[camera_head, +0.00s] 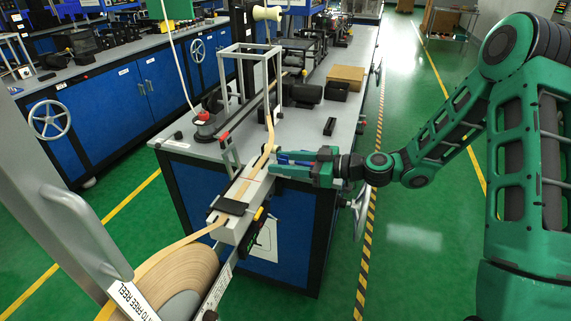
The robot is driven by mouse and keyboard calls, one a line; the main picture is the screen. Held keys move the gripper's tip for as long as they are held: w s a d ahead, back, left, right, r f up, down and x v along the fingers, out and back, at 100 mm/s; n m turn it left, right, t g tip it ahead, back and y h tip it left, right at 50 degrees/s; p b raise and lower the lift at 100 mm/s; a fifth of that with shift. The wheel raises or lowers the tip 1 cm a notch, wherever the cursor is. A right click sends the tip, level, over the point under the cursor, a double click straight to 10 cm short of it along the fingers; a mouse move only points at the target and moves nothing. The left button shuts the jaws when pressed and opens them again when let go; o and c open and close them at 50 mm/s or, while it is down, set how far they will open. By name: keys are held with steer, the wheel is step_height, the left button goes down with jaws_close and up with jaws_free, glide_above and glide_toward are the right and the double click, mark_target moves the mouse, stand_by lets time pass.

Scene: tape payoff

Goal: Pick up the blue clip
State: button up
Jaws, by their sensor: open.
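My gripper (276,163) is at the near end of the grey workbench, pointing left, with its fingers apart. A small blue piece, which looks like the blue clip (287,157), shows at the fingers, next to the tape path. I cannot tell whether the fingers touch it, and the gripper partly hides it. The tan tape (268,143) runs down past the fingertips and along a light metal guide rail (245,188).
A large tape reel (178,277) stands at the lower left. A black block (231,206) sits on the rail. A metal frame (250,75) and a red-topped post (204,121) stand on the bench (300,125).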

steer(key=shift+a, duration=0.1)
jaws_close()
